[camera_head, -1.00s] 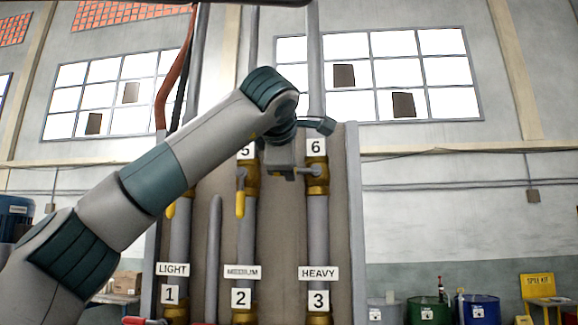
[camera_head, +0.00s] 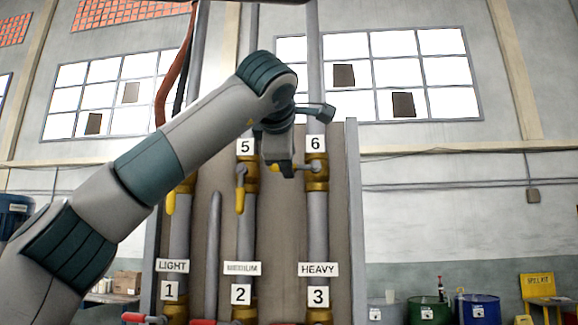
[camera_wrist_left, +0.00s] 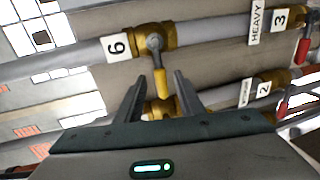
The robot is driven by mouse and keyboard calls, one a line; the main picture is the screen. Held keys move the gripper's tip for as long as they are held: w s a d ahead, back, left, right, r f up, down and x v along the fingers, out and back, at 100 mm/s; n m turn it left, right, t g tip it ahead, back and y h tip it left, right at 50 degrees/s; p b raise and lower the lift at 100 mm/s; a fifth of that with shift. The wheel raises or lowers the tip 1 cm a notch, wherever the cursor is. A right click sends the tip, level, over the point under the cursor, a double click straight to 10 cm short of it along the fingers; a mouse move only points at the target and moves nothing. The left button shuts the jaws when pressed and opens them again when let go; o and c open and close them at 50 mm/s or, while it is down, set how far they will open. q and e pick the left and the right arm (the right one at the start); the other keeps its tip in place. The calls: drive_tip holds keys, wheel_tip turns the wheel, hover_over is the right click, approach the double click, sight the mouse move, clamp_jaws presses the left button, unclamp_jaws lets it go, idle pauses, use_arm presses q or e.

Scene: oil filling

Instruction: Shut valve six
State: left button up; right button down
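Valve six (camera_head: 317,174) is a brass body on the grey right-hand pipe, below the "6" label. In the left wrist view, valve six (camera_wrist_left: 151,38) has a grey lever ending in a yellow handle (camera_wrist_left: 161,84). The lever lies crosswise to its pipe, pointing left in the head view. My left gripper (camera_head: 281,172) is in front of the panel, just left of valve six. In the wrist view, my left gripper (camera_wrist_left: 159,82) is open, a finger on each side of the yellow handle, with gaps between. My right gripper is in neither view.
Valve five (camera_head: 246,175) is close on the left, its yellow lever hanging along its pipe. Below are pipes labelled LIGHT, MEDIUM and HEAVY (camera_head: 318,269). A grey panel edge (camera_head: 351,215) stands right of valve six. Drums (camera_head: 428,311) stand far back at lower right.

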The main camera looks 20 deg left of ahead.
use_arm(q)
drive_tip(key=b+v, duration=0.5)
drive_tip(key=v, duration=1)
drive_tip(key=shift+s, duration=0.25)
drive_tip(key=shift+d, duration=0.1)
